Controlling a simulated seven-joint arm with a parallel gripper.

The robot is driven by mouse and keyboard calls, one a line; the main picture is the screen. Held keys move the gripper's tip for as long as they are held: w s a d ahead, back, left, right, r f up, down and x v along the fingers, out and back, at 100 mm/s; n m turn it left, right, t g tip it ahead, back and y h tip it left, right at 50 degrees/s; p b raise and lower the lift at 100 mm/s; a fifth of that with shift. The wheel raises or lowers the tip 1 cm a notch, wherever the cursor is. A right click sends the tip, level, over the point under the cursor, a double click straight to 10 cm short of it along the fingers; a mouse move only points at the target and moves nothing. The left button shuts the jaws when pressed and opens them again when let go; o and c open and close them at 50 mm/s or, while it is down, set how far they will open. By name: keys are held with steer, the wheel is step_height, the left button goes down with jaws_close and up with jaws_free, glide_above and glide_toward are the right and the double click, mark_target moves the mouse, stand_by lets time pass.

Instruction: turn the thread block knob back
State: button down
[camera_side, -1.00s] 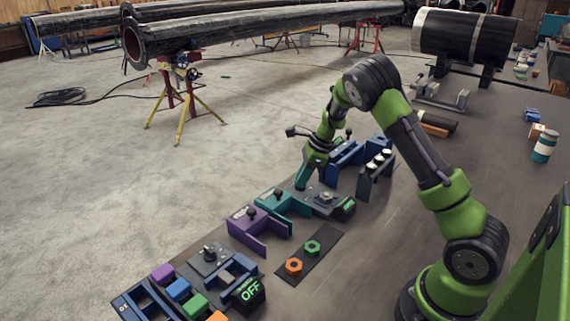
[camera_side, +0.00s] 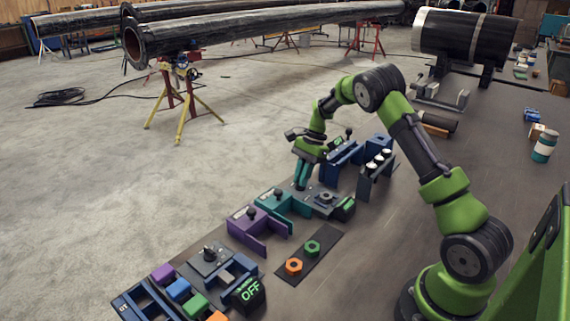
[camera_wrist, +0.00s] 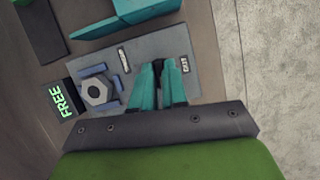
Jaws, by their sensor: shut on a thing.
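The thread block is a grey plate (camera_wrist: 135,55) with a hex nut (camera_wrist: 99,93) held between blue pieces and a dark display (camera_wrist: 64,103) with green letters reading FREE. In the side view the block (camera_side: 322,207) stands beside the teal bracket, with its nut (camera_side: 327,196) in view. My gripper (camera_wrist: 158,72) has its teal fingers down over the plate, shut on the small dark knob between the fingertips. The knob is mostly hidden by the fingers. In the side view my gripper (camera_side: 301,183) points down at the block's far left part.
A teal bracket (camera_side: 282,202) and a purple bracket (camera_side: 261,227) stand to the left of the block. Blue holders (camera_side: 345,158) stand behind it to the right. A dark mat (camera_side: 308,255) carries a green nut and an orange nut. A display (camera_side: 248,293) at the front reads OFF.

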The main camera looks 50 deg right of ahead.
steer(key=shift+d+n, duration=0.1)
steer(key=shift+n, duration=0.5)
steer(key=c, duration=1.2)
jaws_free()
steer(key=shift+o, duration=0.2)
steer(key=v, duration=1.6)
steer(key=shift+w+r, duration=0.3)
steer(key=shift+r, duration=0.15)
